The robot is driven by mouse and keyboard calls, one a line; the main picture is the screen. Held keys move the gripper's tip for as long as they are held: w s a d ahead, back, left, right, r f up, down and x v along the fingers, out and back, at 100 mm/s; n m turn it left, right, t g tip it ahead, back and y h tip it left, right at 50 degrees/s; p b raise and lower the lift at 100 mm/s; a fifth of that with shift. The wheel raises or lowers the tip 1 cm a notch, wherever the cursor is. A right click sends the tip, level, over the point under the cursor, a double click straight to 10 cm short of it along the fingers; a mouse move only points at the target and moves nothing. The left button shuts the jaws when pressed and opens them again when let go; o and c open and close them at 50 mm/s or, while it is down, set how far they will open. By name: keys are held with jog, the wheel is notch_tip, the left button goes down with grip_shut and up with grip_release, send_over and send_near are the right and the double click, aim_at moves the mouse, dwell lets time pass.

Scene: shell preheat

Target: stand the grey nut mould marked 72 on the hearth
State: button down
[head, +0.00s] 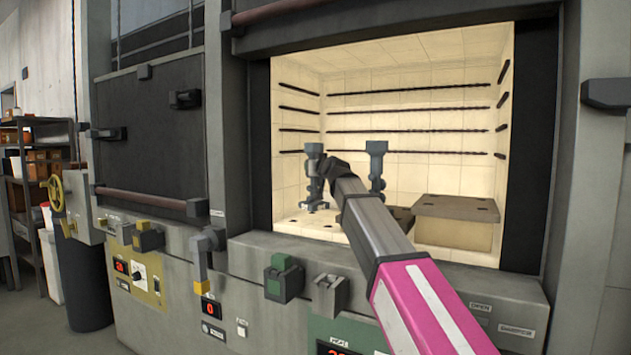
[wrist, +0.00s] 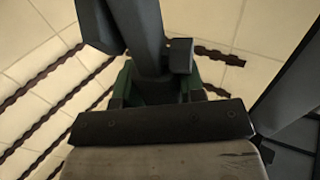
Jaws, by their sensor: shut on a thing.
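A grey mould (head: 314,153) with a cup-like top, a stem and splayed feet is upright inside the open furnace at the left. My gripper (head: 323,172) reaches in from the right, at its stem. In the wrist view my gripper (wrist: 157,92) has green-edged fingers shut on the dark grey stem of the mould (wrist: 140,35). The feet are at or just above the pale hearth (head: 292,224); I cannot tell whether they touch. No number is readable.
A second, similar grey mould (head: 377,160) stands further right, its lower part hidden behind my arm. A brown-topped block (head: 455,208) fills the right of the chamber. Cream walls carry dark heating coils (head: 410,109). The front sill and side frames bound the opening.

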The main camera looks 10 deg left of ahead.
aim_at(318, 179)
jog(key=shift+w+d+f, duration=0.25)
jog(key=shift+w+f, duration=0.05)
jog(key=shift+w, duration=0.1)
jog(key=shift+f, duration=1.95)
jog(key=c, duration=0.7)
grip_release()
jog(key=shift+f, duration=0.15)
jog(key=shift+s, duration=0.15)
jog(key=v, duration=1.1)
jog(key=shift+s+d, duration=0.3)
